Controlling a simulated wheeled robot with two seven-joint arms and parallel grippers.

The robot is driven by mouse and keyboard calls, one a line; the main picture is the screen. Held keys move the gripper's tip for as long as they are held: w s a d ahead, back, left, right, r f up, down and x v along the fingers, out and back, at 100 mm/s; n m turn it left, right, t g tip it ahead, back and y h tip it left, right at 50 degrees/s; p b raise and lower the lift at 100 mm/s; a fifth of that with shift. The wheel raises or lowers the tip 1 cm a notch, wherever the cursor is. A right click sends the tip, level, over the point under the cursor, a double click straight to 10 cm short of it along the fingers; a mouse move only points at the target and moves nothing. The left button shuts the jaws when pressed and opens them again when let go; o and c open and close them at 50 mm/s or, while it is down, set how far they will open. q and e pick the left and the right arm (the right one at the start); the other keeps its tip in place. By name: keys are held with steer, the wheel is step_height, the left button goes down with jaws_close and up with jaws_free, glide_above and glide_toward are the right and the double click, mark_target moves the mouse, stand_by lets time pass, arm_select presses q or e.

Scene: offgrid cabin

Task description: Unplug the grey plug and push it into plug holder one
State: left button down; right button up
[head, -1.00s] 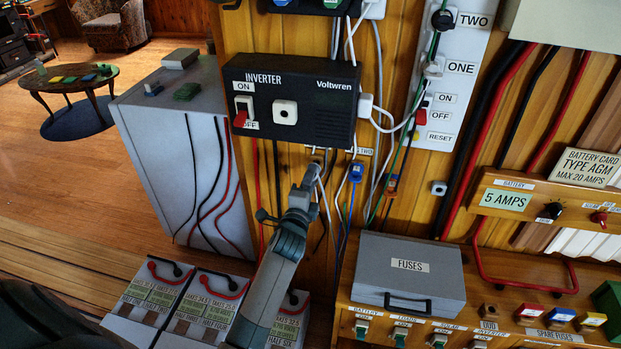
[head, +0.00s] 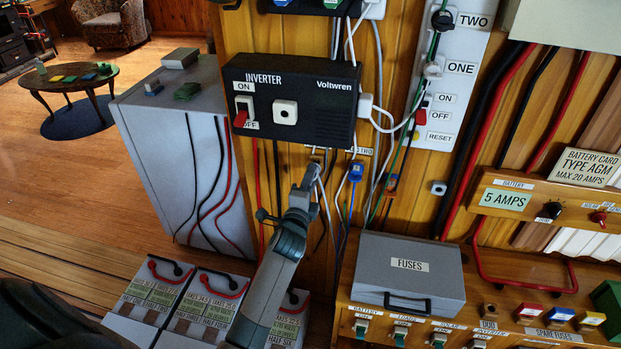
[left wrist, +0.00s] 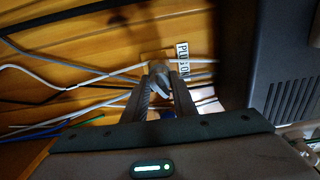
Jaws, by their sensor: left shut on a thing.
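My left gripper (head: 313,176) reaches up to the wooden wall just below the inverter. In the left wrist view, its two fingers (left wrist: 161,92) are shut on the grey plug (left wrist: 158,72), from which a white cable runs left. The plug is right at the wall beside a label that seems to read PLUG ONE (left wrist: 183,62). The fingers hide most of the holder, so I cannot tell how deep the plug sits. A blue plug (head: 355,172) hangs at the wall to the right, under a label ending in TWO (head: 362,151). My right gripper is not in view.
The black inverter (head: 290,98) sticks out just above the gripper, with a white plug (head: 365,105) in its right side. Loose cables hang right of the gripper. A grey fuse box (head: 409,275) stands at lower right, and batteries (head: 205,305) stand below.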

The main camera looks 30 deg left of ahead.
arm_select(q)
steer(key=shift+w, duration=0.25)
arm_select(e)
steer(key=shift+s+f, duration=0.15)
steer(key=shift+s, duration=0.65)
arm_select(q)
steer(key=shift+w+a, duration=0.1)
steer(key=shift+w, duration=0.15)
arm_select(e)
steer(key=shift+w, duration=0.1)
arm_select(q)
steer(key=shift+w+a, duration=0.1)
steer(key=shift+w, duration=0.3)
steer(key=shift+w+a, duration=0.15)
steer(key=shift+w, duration=0.3)
steer(key=c, duration=1.4)
jaws_free()
steer(key=shift+o, duration=0.2)
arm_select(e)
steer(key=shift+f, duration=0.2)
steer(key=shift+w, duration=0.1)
